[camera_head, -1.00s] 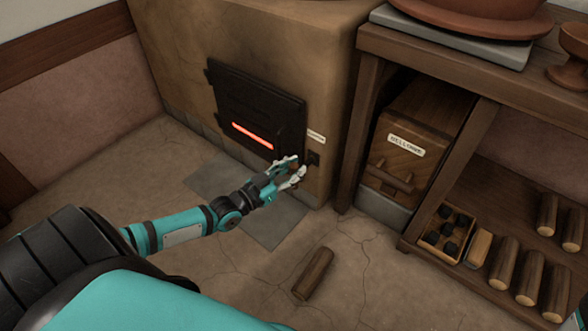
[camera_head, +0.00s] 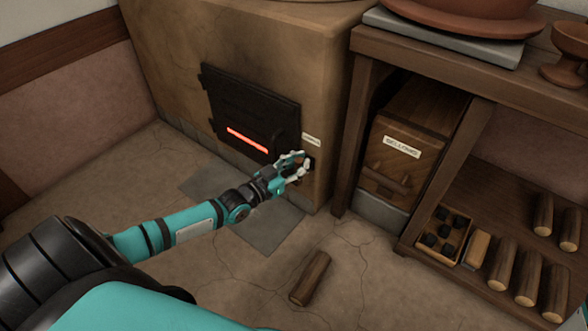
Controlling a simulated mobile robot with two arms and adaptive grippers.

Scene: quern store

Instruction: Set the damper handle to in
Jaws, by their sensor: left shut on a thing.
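The damper handle (camera_head: 309,161) is a small dark fitting low on the front of the tan kiln (camera_head: 328,110). It sits right of the black firebox door (camera_head: 250,102), below a small pale label (camera_head: 311,140) too small to read. My left gripper (camera_head: 303,168) is at the handle, with its pale fingers shut on it. The fingers hide most of the handle, so I cannot tell how far in or out it stands.
A wooden bench (camera_head: 357,120) stands right of the kiln, with a bellows box (camera_head: 412,135) inside. A log (camera_head: 310,279) lies on the floor. A box of dark lumps (camera_head: 463,224) and several logs sit on the lower shelf. The floor at left is clear.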

